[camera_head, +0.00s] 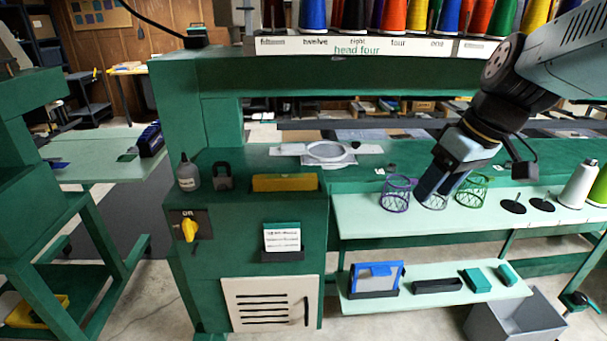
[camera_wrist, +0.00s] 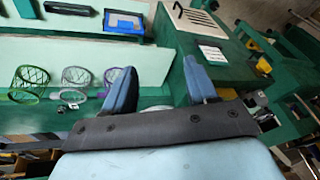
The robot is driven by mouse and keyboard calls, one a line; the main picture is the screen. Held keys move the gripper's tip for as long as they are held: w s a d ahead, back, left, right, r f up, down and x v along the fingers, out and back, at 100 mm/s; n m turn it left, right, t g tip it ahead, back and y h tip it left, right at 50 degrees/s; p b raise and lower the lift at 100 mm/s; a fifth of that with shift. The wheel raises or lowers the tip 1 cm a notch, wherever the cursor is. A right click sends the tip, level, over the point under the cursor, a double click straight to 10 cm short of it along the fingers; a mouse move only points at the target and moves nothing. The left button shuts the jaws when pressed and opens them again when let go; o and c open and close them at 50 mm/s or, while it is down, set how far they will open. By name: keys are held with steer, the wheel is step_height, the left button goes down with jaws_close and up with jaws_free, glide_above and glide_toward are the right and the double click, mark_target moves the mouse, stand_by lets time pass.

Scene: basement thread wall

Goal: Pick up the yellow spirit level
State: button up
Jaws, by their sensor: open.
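The yellow spirit level (camera_head: 285,183) lies flat along the front edge of the green machine's top, left of centre in the head view. My gripper (camera_head: 430,192) is well to its right, pointing down in front of the wire baskets, with nothing visible in it. In the wrist view the two blue fingers of my gripper (camera_wrist: 160,86) are spread apart with pale shelf and green machine behind them.
A black padlock (camera_head: 223,176) and a grey bottle (camera_head: 188,173) stand left of the level. A grey hoop frame (camera_head: 328,152) lies behind it. Wire baskets, one purple (camera_head: 396,194), stand on the pale shelf by my gripper. Thread cones (camera_head: 390,16) line the rack above.

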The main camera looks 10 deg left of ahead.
steer(key=w+a+f+n+g+y, duration=0.3)
steer(key=w+a+n+y, duration=0.1)
steer(key=w+a+n, duration=0.4)
steer(key=n+g+y, duration=0.2)
steer(key=n+y, duration=0.3)
glide_toward(299, 176)
steer(key=shift+y, duration=0.3)
steer(key=x, duration=0.5)
steer(key=shift+s+a+f, duration=0.1)
steer(key=shift+s+f, duration=0.15)
steer(key=shift+f, duration=0.05)
steer(key=shift+w+x, duration=0.15)
steer(key=shift+x, duration=1.3)
steer(key=shift+w+x, duration=0.1)
steer(key=shift+x, duration=1.35)
steer(key=shift+c, duration=0.3)
jaws_close()
